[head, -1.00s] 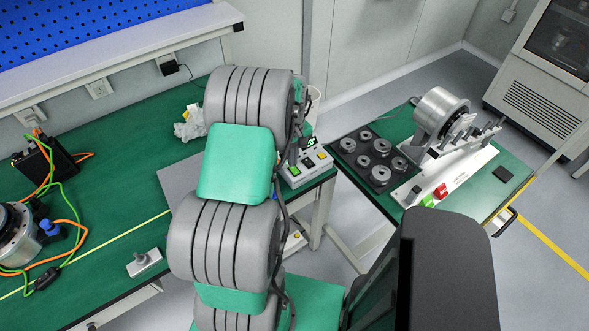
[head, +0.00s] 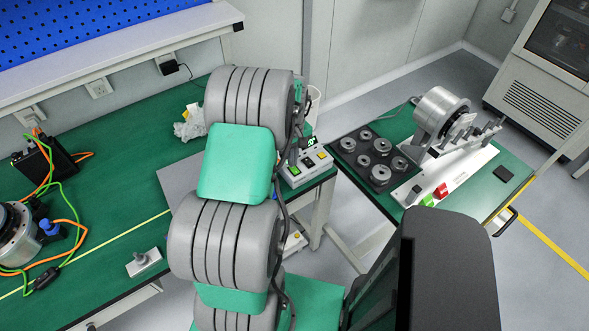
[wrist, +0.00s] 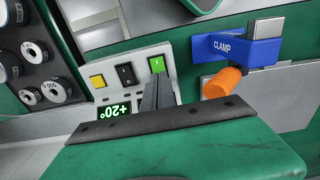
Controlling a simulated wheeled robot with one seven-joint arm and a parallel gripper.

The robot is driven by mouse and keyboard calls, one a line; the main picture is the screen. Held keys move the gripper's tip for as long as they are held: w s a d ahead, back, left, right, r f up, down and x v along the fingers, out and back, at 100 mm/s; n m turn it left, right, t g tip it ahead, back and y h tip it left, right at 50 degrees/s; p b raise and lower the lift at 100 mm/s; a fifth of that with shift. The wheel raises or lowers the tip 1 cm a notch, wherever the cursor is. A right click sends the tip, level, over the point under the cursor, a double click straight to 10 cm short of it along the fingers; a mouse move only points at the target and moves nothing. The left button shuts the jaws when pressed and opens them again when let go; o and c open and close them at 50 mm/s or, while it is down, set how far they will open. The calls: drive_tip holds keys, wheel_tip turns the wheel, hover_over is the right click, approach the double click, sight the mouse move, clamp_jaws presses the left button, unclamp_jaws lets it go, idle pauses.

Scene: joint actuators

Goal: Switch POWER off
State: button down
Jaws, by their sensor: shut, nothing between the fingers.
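A pale control box (wrist: 128,77) on the green bench carries a yellow button (wrist: 98,81), a black rocker switch (wrist: 125,74) and a lit green switch (wrist: 157,64). The box (head: 306,168) also shows in the head view, just right of my arm. I cannot read a POWER label in either view. My gripper (wrist: 157,78) is shut and empty, its fingertips at the lower edge of the green switch. I cannot tell whether they touch it. In the head view my arm hides most of the gripper.
A blue CLAMP block (wrist: 243,48) with an orange handle (wrist: 221,82) stands close right of my fingers in the wrist view. A display (wrist: 114,111) reading +20° is below the switches. A dark tray (head: 378,163) of metal parts sits on the right-hand table.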

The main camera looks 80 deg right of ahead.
drive_tip(key=shift+f+b, duration=0.5)
drive_tip(key=shift+f, duration=0.3)
drive_tip(key=shift+r, duration=0.1)
drive_tip(key=shift+r+p, duration=2.15)
drive_tip(key=shift+r, duration=1.35)
drive_tip(key=shift+f, duration=0.1)
